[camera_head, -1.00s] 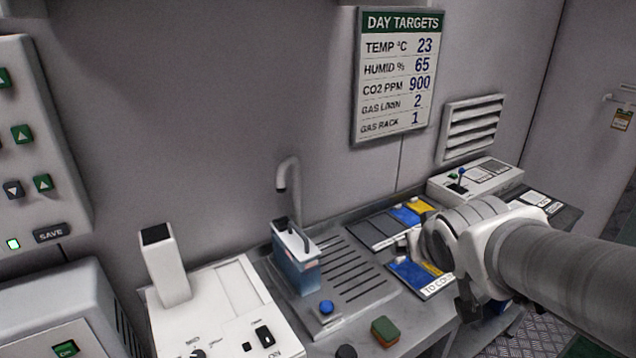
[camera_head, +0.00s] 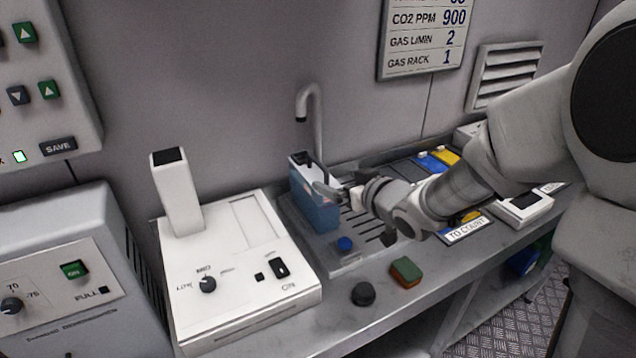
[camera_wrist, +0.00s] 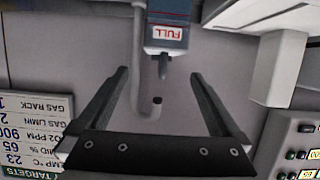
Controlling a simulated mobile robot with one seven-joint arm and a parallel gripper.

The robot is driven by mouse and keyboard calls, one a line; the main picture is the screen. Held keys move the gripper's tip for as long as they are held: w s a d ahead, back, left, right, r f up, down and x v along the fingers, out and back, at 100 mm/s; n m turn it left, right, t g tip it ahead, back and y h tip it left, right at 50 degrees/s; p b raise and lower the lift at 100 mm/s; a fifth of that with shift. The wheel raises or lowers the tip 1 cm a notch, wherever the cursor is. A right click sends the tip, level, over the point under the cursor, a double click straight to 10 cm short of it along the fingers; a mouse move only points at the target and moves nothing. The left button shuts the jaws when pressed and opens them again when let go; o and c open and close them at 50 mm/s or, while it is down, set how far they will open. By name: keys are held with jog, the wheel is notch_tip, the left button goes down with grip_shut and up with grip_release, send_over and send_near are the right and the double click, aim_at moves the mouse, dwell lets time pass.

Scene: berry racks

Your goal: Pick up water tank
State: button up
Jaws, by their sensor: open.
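The water tank (camera_head: 314,204) is a translucent blue box with a pale top and a dark upright part on it. It stands upright on the ribbed drain tray (camera_head: 352,262) under the curved tap (camera_head: 317,120). In the wrist view the tank (camera_wrist: 167,14) shows upside down at the top, with a red FULL label and a dark spout pointing between my fingers. My gripper (camera_head: 338,192) is at the tank's right side, near its upper part. Its two fingers (camera_wrist: 161,82) are spread apart with nothing held. I cannot tell whether a finger touches the tank.
A blue button (camera_head: 345,244) is on the tray's front. A green and brown sponge (camera_head: 405,271) and black knob (camera_head: 363,294) lie in front. Blue and yellow trays (camera_head: 440,158) are at right. The tap overhangs closely.

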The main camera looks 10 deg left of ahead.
aim_at(311, 169)
jog(key=b+x, duration=0.1)
jog(key=x, duration=0.6)
jog(key=shift+a+b+x, duration=0.25)
jog(key=shift+b+x, duration=0.55)
jog(key=shift+x, duration=1.9)
jog(key=shift+s+r, duration=0.1)
jog(key=shift+s, duration=0.1)
jog(key=shift+c, duration=0.2)
grip_shut()
jog(key=shift+r, duration=0.2)
